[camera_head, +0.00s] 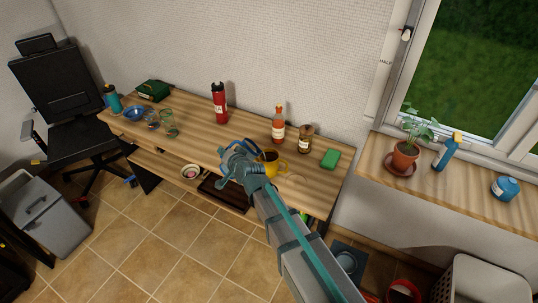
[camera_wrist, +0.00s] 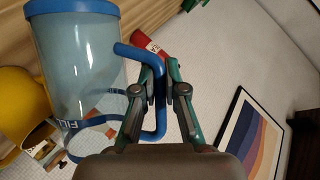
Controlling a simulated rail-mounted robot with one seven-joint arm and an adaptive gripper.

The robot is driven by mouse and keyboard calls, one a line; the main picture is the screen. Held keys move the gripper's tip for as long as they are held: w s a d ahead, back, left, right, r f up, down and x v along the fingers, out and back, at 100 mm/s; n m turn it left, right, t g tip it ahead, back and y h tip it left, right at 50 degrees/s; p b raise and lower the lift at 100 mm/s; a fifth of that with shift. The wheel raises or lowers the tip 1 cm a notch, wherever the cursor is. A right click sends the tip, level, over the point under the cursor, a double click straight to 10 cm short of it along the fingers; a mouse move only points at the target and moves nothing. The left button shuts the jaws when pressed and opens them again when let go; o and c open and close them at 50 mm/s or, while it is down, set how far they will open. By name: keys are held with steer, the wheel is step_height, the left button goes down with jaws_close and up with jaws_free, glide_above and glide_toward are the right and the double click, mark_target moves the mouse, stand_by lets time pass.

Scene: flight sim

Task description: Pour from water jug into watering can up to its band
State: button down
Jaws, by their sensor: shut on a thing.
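My gripper (camera_wrist: 160,88) is shut on the blue handle (camera_wrist: 127,49) of a clear, bluish jug (camera_wrist: 80,60) with a blue rim. In the head view the blue jug (camera_head: 232,158) is small, over the table's front edge, partly hidden by my arm. A yellow vessel (camera_head: 270,162), probably the watering can, stands on the table just right of the jug. Its yellow side (camera_wrist: 18,92) shows at the left of the wrist view, cut off. A blue band with lettering starting "FI" (camera_wrist: 72,140) shows at the jug's lower end; whose band it is I cannot tell. No water level can be made out.
The wooden table (camera_head: 190,112) also holds a red bottle (camera_head: 219,102), a sauce bottle (camera_head: 278,123), a brown jar (camera_head: 305,138) and a green block (camera_head: 330,158). A potted plant (camera_head: 405,155) and blue spray bottle (camera_head: 445,153) stand on the right sill. An office chair (camera_head: 62,90) is left.

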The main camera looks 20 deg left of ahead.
steer(key=shift+w+d+r+m+y+b, duration=0.1)
steer(key=shift+r+m+y+b, duration=0.05)
steer(key=shift+r+b, duration=0.3)
steer(key=shift+w+d+r+m+y+b, duration=0.15)
steer(key=shift+r+b, duration=0.2)
steer(key=shift+b, duration=0.2)
stand_by(0.9)
steer(key=shift+w+d+r+m+g+y+b, duration=0.15)
steer(key=shift+r+m+b, duration=0.1)
steer(key=shift+r+b, duration=0.15)
steer(key=shift+w+d+r+m+g+y+b, duration=0.15)
steer(key=shift+r+m+b, duration=0.1)
steer(key=shift+r+b, duration=0.15)
stand_by(2.6)
steer(key=f+p, duration=0.1)
steer(key=p, duration=0.1)
steer(key=s+a+n+p, duration=0.1)
steer(key=f+h+p, duration=0.1)
steer(key=p, duration=0.1)
steer(key=shift+s+a+f+n+p, duration=0.15)
steer(key=shift+a+f+n+p, duration=0.15)
steer(key=shift+n, duration=0.1)
steer(key=p, duration=0.1)
steer(key=f+t+p, duration=0.1)
steer(key=p, duration=0.1)
steer(key=shift+s+a+f+n+h, duration=0.15)
steer(key=shift+f+n+h, duration=0.1)
steer(key=shift+n+h, duration=0.15)
steer(key=shift+f, duration=0.4)
